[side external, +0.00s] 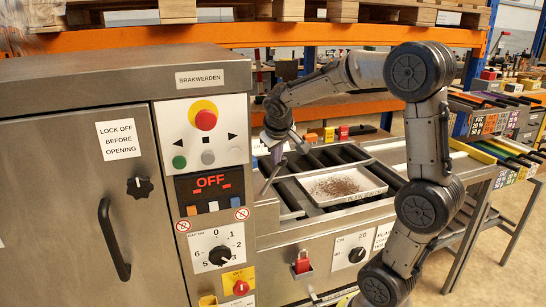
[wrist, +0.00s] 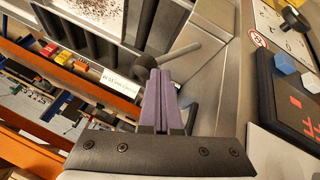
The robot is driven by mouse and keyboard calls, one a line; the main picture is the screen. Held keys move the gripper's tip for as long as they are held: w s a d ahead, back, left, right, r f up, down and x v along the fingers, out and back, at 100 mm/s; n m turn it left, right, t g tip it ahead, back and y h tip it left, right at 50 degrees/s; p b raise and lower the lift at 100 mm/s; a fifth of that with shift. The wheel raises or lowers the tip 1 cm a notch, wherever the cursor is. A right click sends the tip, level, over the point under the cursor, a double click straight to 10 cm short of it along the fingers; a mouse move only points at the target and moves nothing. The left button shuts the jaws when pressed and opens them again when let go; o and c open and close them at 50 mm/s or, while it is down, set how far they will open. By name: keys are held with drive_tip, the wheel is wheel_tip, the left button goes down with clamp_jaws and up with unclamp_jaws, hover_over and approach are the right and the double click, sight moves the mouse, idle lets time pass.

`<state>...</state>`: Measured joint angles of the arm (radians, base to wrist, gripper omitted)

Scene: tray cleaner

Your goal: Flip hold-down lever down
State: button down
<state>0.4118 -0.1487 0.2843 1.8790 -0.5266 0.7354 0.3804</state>
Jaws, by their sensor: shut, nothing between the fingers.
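The hold-down lever is a grey rod with a dark ball knob. In the wrist view the lever (wrist: 178,53) runs from the metal wall on the right to its knob, just ahead of my fingertips. In the side view the lever (side external: 268,180) stands tilted at the left end of the roller bed. My gripper (wrist: 157,75), with purple fingers, is shut and empty. In the side view my gripper (side external: 277,156) is above the lever. I cannot tell whether the fingers touch it.
A white tray (side external: 372,196) with brown debris lies on the rollers right of the lever. The grey machine cabinet (side external: 75,150) with its control panel (side external: 203,135) stands close on the left. An orange shelf beam (side external: 300,35) runs behind.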

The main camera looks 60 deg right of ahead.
drive_tip(key=shift+s+d+f, duration=0.3)
drive_tip(key=shift+s+d, duration=0.3)
drive_tip(key=shift+s, duration=0.05)
drive_tip(key=s+d+f, duration=0.4)
drive_tip(key=f, duration=0.2)
drive_tip(key=shift+s+d+f, duration=0.15)
drive_tip(key=shift+s+d, duration=0.2)
drive_tip(key=shift+s+f, duration=0.1)
drive_tip(key=shift+f, duration=0.15)
drive_tip(key=shift+s, duration=0.1)
drive_tip(key=s+r, duration=0.6)
drive_tip(key=r, duration=0.2)
drive_tip(key=shift+s, duration=0.35)
